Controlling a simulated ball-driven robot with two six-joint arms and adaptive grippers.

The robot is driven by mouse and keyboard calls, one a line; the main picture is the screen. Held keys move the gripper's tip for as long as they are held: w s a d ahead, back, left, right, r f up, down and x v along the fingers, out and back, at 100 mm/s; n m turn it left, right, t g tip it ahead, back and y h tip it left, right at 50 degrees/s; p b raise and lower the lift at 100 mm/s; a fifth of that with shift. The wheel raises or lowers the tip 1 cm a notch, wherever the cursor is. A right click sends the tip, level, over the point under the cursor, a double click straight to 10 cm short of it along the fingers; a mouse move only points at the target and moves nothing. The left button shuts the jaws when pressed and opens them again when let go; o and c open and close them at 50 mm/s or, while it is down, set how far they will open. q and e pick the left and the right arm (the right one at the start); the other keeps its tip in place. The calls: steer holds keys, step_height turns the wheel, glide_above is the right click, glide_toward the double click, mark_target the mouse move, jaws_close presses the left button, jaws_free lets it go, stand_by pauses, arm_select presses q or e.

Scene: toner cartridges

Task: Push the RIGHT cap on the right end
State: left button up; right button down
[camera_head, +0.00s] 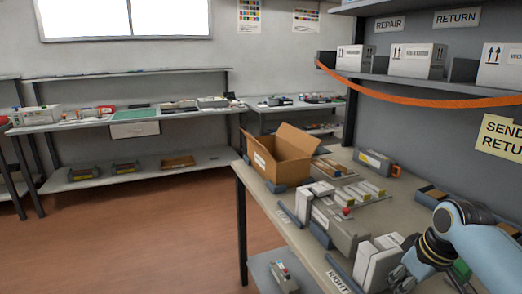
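My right arm comes in from the right, and its dark wrist and gripper (408,272) are low at the right front of the bench. Its fingers are too small and overlapped to tell whether they are open or shut. Pale block-like parts (372,262) sit right beside it; I cannot tell whether it touches them. A long grey unit (340,228) with a red knob lies on the bench, left of the gripper. A label reading RIGHT (338,281) is at the bench's front edge. I cannot make out which part is the right cap. My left gripper is not in view.
An open cardboard box (281,153) stands at the bench's far left corner. A grey cartridge-like item with an orange end (377,163) lies at the back. A shelf (425,85) with white boxes and an orange strap overhangs the bench. Open floor lies to the left.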

mark_target(392, 272)
steer(key=shift+w+a+b, duration=0.3)
steer(key=shift+w, duration=0.4)
steer(key=shift+w+a+b, duration=0.25)
steer(key=shift+w+a, duration=0.05)
steer(key=shift+w, duration=0.4)
steer(key=shift+w+a+b, duration=0.25)
steer(key=shift+w+b, duration=0.05)
steer(key=shift+w, duration=0.35)
steer(key=shift+w+a+b, duration=0.3)
steer(key=shift+w+b, duration=0.05)
steer(key=shift+w, duration=0.3)
steer(key=shift+w+a+b, duration=0.25)
steer(key=shift+w+b, duration=0.05)
steer(key=shift+w, duration=0.35)
steer(key=shift+s+d+r+p, duration=0.1)
steer(key=shift+s+d+p, duration=0.1)
steer(key=shift+s+p, duration=0.35)
steer(key=shift+s+d+r+p, duration=0.15)
steer(key=shift+s+p, duration=0.15)
steer(key=shift+p, duration=0.4)
steer(key=shift+s+d+f+p, duration=0.1)
steer(key=shift+s+d+p, duration=0.3)
steer(key=shift+s+p, duration=0.55)
steer(key=shift+s+f, duration=0.15)
steer(key=shift+p, duration=0.3)
